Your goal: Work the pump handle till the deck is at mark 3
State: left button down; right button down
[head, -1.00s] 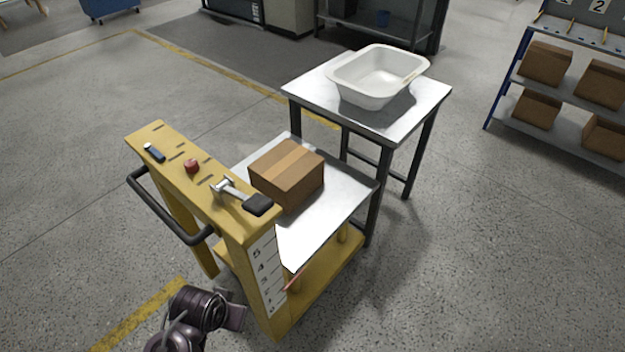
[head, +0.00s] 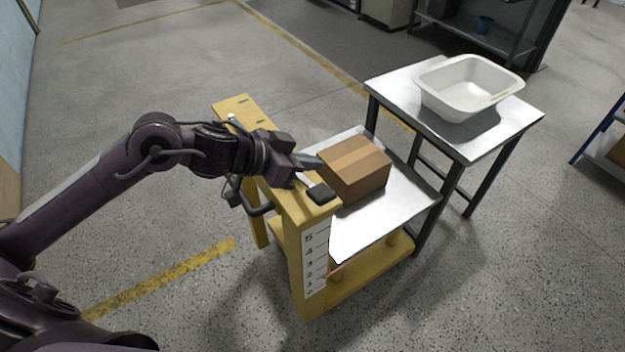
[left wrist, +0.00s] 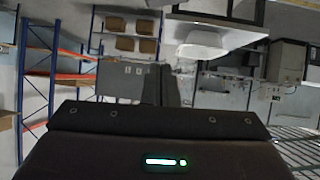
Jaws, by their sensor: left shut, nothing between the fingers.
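The yellow pump cart (head: 296,262) stands at centre with a numbered scale (head: 315,262) on its near post. The pump handle (head: 321,193) shows as a black pad at the near end of the cart top; its shaft is largely hidden by my gripper. The grey deck (head: 372,236) carries a brown carton (head: 357,167). A red pointer (head: 335,270) sits by the scale, apparently near mark 2. My left gripper (head: 312,162) is shut and empty above the cart top, just behind the pad; I cannot tell whether it touches the handle. Its shut fingers show in the left wrist view (left wrist: 160,85). My right gripper is out of view.
A metal table (head: 400,88) with a white tub (head: 468,88) stands behind the deck, close to it. A black push bar (head: 262,209) juts from the cart's left side. A shelf rack (head: 603,145) is at the right edge. The floor in front is clear.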

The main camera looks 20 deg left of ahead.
pick_arm(q)
jog(key=s+a+r+n+g, duration=0.1)
jog(key=s+a+r+g, duration=0.1)
jog(key=a, duration=0.4)
jog(key=shift+s+a+r+n+g, duration=0.25)
jog(key=shift+r+n+g, duration=0.15)
jog(key=shift+r, duration=0.4)
jog(key=shift+w+d, duration=0.1)
jog(key=p, duration=0.3)
send_near(326, 188)
jog(key=w+d, duration=0.1)
jog(key=w+d+r, duration=0.1)
jog(key=w, duration=0.1)
jog(key=shift+d, duration=0.25)
jog(key=f, duration=0.1)
jog(key=d+f+p, duration=0.1)
jog(key=f, duration=0.1)
jog(key=shift+s+f, duration=0.1)
jog(key=shift+f, duration=0.25)
jog(key=shift+s+d+f+p, duration=0.15)
jog(key=shift+f+p, duration=0.2)
jog(key=shift+f, duration=0.2)
